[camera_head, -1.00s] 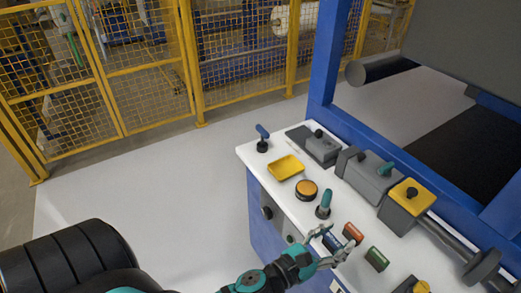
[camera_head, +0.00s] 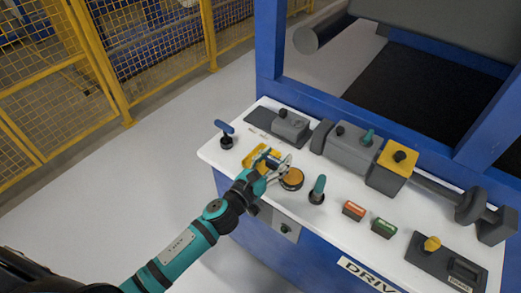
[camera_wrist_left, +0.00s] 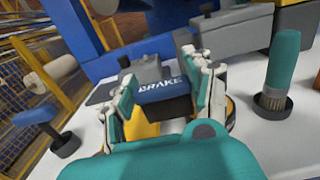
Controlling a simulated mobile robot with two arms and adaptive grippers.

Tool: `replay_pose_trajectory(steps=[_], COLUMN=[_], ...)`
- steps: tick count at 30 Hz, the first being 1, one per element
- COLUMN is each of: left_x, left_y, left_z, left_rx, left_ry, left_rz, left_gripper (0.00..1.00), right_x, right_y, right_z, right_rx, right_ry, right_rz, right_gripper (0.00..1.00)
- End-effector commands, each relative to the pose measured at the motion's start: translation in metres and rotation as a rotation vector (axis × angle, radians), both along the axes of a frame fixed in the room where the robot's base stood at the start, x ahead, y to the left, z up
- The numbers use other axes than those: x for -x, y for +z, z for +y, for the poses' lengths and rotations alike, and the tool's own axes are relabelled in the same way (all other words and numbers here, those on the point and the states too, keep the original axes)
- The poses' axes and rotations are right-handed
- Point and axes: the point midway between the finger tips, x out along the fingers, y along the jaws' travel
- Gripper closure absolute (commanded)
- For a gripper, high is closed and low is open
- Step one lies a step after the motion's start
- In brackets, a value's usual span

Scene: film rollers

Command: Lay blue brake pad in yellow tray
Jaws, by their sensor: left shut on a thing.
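The blue brake pad, marked BRAKE (camera_wrist_left: 167,88), is between the two fingers of my left gripper (camera_wrist_left: 165,95) in the left wrist view. In the head view my left gripper (camera_head: 272,168) is at the yellow tray (camera_head: 252,157), shut on the pad, which is mostly hidden by the fingers. The yellow tray also shows below the pad in the left wrist view (camera_wrist_left: 143,125). I cannot tell whether the pad touches the tray. My right gripper is not in view.
A round orange-topped object (camera_head: 291,179) stands close right of the gripper, with a teal-handled brush (camera_head: 318,190) beyond it. A blue-handled knob (camera_head: 226,135) stands left of the tray. Red (camera_head: 354,210) and green (camera_head: 384,227) blocks lie further right. Grey machine housings (camera_head: 352,150) line the back.

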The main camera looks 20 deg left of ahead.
Motion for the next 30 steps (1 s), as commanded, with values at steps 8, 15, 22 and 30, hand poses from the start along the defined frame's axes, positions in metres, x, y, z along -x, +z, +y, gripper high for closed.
replay_pose_trajectory(steps=[8,15,22,30], left_x=[-0.045,-0.052,-0.052,-0.052], left_y=[-0.005,-0.019,-0.042,-0.043], left_z=[0.043,0.05,0.05,0.05], left_rx=[-0.002,0.004,0.001,-0.001], left_ry=[0.0,0.0,-0.001,-0.001], left_rz=[-0.002,0.001,-0.001,-0.001], left_gripper=[0.85,0.85,0.85,0.85], right_x=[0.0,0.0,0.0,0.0], right_y=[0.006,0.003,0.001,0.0], right_z=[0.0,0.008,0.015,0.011], right_rx=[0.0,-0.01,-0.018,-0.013], right_ry=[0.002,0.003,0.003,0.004], right_rz=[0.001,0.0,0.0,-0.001], right_gripper=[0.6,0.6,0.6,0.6])
